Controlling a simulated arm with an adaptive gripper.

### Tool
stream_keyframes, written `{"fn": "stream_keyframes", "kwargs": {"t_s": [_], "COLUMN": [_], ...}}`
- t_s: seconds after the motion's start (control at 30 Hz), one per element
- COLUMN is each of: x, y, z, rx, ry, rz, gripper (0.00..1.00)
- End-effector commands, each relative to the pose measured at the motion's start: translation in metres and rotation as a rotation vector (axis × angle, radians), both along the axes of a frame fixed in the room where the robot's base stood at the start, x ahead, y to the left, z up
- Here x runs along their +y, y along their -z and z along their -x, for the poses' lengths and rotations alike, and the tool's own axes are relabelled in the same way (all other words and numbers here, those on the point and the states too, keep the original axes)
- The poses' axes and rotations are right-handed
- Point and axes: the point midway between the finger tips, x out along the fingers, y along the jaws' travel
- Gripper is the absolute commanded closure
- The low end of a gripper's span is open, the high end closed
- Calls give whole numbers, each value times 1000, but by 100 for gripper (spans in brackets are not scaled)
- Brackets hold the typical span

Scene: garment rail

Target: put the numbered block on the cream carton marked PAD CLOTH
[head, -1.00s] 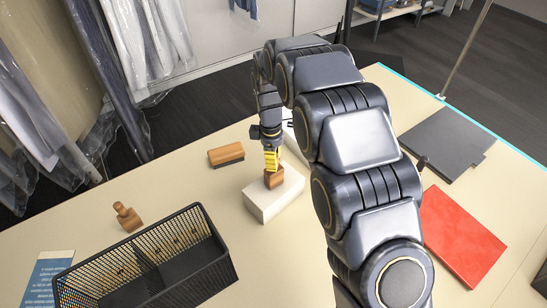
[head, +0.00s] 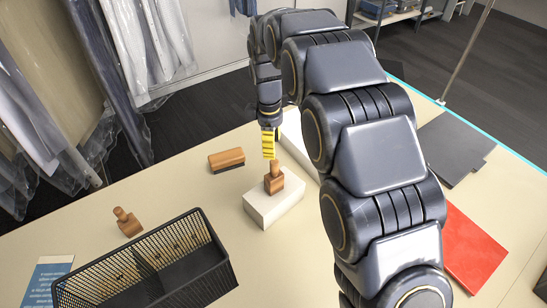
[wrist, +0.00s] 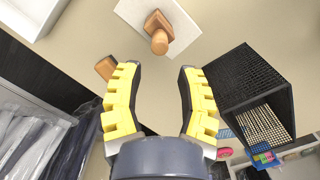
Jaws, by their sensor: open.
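A brown wooden block with a knob handle (head: 274,182) stands upright on a cream carton (head: 268,209) near the middle of the table. In the wrist view the block (wrist: 158,24) rests on the top face of the carton (wrist: 188,28). No number or carton lettering is readable. My gripper (head: 269,158) is just above and behind the block's handle, apart from it. In the wrist view its yellow fingers (wrist: 158,72) are spread with nothing between them, and the block is beyond their tips.
A second white box (head: 297,140) is partly hidden behind my arm. A wooden brush (head: 227,158), another knobbed wooden piece (head: 127,221) and a black mesh basket (head: 222,262) are to the left. A red flat item (head: 472,250) and a dark pad (head: 452,148) lie right.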

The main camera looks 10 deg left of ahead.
Motion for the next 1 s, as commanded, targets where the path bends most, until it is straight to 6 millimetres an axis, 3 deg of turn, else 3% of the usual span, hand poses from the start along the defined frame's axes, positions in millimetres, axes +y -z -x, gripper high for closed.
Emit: {"fn": "stream_keyframes", "kwargs": {"t_s": [0.1,0.3,0.67,0.83,1.0], "x": [2,3,-1,-38,-97], "y": [-25,-46,-52,-71,-96], "z": [-1,-1,2,26,83], "rx": [-8,-3,1,7,21], "ry": [0,0,16,195,535], "rz": [-4,-2,1,4,12], "gripper": [63,63,63,63,63]}}
